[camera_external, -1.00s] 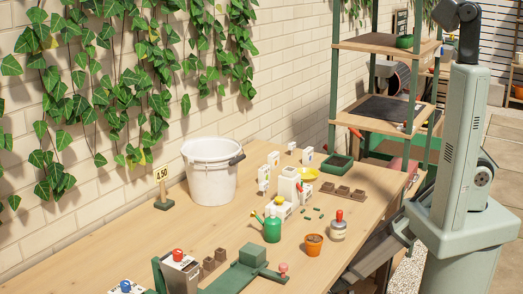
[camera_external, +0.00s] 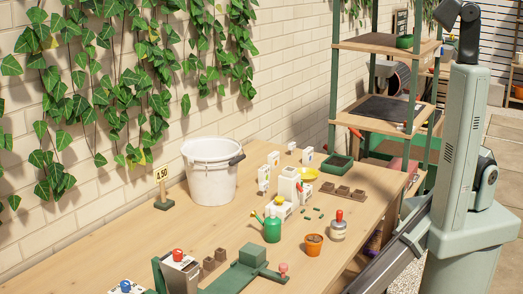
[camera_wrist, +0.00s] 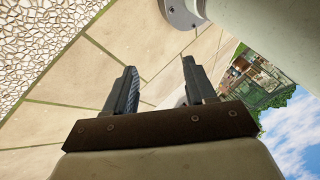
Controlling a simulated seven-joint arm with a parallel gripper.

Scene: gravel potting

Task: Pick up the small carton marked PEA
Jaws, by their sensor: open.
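Several small white cartons stand on the wooden bench in the external view, among them one at the back (camera_external: 307,155), one left of it (camera_external: 273,159) and one nearer the bucket (camera_external: 263,178). Their print is too small to read, so I cannot tell which is marked PEA. My gripper (camera_wrist: 158,88) shows in the wrist view with its two fingers apart and nothing between them. It faces paving and gravel, away from the bench top. In the external view my gripper is out of frame, with my arm low beside the bench's right edge.
On the bench (camera_external: 120,248) are a white bucket (camera_external: 209,178), a green watering can (camera_external: 272,230), a terracotta pot (camera_external: 314,245), a red-topped jar (camera_external: 338,230) and a white device with a yellow knob (camera_external: 280,210). A shelf rack (camera_external: 375,43) stands behind.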

